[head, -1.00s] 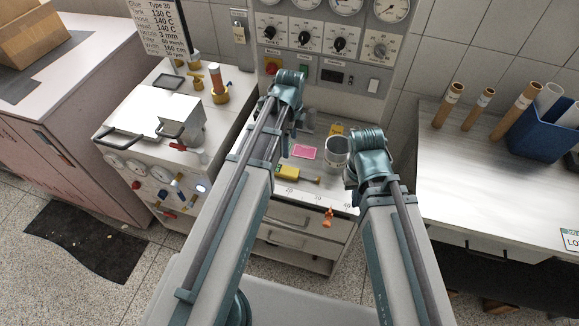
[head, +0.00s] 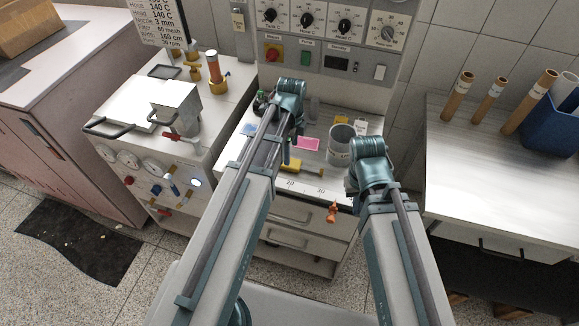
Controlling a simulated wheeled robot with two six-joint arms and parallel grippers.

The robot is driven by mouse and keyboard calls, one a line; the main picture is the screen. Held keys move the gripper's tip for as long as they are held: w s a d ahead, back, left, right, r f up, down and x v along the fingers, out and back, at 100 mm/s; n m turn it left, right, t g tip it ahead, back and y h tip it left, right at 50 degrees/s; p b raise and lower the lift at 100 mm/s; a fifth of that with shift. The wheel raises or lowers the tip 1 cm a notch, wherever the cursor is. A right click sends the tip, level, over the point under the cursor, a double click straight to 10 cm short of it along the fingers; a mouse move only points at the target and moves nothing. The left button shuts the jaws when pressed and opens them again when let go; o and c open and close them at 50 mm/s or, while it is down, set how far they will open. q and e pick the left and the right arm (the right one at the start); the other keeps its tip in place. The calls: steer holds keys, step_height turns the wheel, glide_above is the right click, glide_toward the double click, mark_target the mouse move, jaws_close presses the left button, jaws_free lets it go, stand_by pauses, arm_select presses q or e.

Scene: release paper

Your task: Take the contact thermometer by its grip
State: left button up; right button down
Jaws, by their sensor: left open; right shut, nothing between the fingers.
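The contact thermometer (head: 293,166) has a yellow grip and a thin dark probe pointing right. It lies on the light worktop of the drawer cabinet, in the middle of the head view. My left gripper (head: 290,150) is open and points down just above and beside the yellow grip. My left wrist and forearm hide part of it, and I cannot tell whether the fingers touch the grip. My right gripper (head: 353,180) is shut and empty to the right of the thermometer, mostly hidden by its own wrist.
A grey metal cup (head: 340,148) and a pink note (head: 307,144) are behind the thermometer. The control panel (head: 330,45) rises behind. A white bench (head: 500,165) stands at right, with tubes and a blue bin (head: 556,125).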

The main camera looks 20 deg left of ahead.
mark_target(297, 166)
arm_select(q)
steer(key=shift+s+a+f+b, duration=0.1)
steer(key=shift+s+f+b, duration=0.1)
steer(key=shift+f+b, duration=1.15)
steer(key=shift+s+a+f+b, duration=0.1)
steer(key=shift+s+f+b, duration=0.05)
steer(key=shift+f+b, duration=1.15)
steer(key=shift+r, duration=0.1)
steer(key=shift+c, duration=0.4)
jaws_close()
